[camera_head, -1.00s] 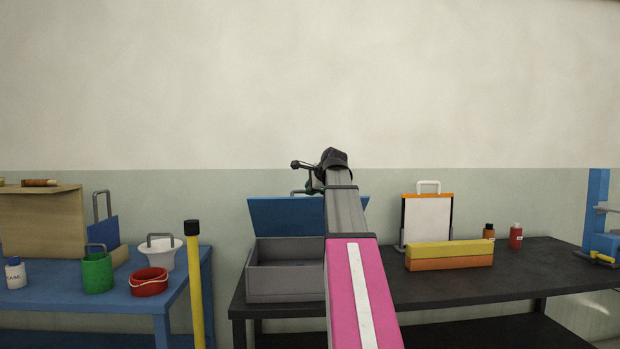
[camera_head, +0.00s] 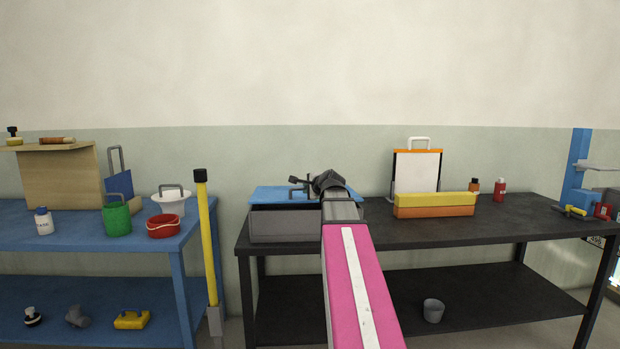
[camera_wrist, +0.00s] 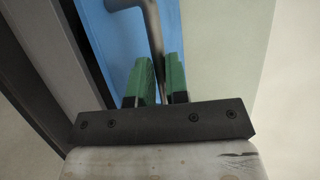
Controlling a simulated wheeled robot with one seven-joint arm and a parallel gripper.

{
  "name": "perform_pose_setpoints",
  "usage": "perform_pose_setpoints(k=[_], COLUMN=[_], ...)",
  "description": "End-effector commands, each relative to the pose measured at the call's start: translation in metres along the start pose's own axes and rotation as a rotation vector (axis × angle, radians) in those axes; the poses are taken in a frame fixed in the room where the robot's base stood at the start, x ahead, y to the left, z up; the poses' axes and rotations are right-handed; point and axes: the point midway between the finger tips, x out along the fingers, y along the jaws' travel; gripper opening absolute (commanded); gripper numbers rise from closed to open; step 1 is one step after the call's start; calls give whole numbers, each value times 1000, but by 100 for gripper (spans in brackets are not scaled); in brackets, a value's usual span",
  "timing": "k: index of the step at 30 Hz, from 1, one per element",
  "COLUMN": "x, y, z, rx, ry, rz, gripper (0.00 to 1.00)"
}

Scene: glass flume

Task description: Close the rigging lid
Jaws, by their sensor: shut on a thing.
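The rigging lid (camera_head: 275,195) is a blue panel on the grey box (camera_head: 284,226) on the black bench. It lies nearly flat over the box top; I cannot tell whether its front edge touches the rim. A grey bar handle (camera_wrist: 152,25) rises from the lid. My gripper (camera_wrist: 160,78) has green finger pads, one on each side of the handle, and is shut on it.
An orange and yellow block (camera_head: 434,205), a white-faced clipboard (camera_head: 416,172) and small bottles stand right of the box on the black bench (camera_head: 510,222). A yellow post (camera_head: 207,245) stands to the left, before the blue bench (camera_head: 90,236) with its buckets.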

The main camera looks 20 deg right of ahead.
Motion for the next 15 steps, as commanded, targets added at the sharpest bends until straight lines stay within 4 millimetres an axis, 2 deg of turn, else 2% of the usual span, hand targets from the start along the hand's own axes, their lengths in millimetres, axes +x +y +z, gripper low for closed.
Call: perform_pose_setpoints(k=[6, 15], x=[9, 13], y=[24, 38], z=[-2, -3], rx=[1, 0], ry=[-1, -1], rz=[2, 11], gripper=[0, 0])
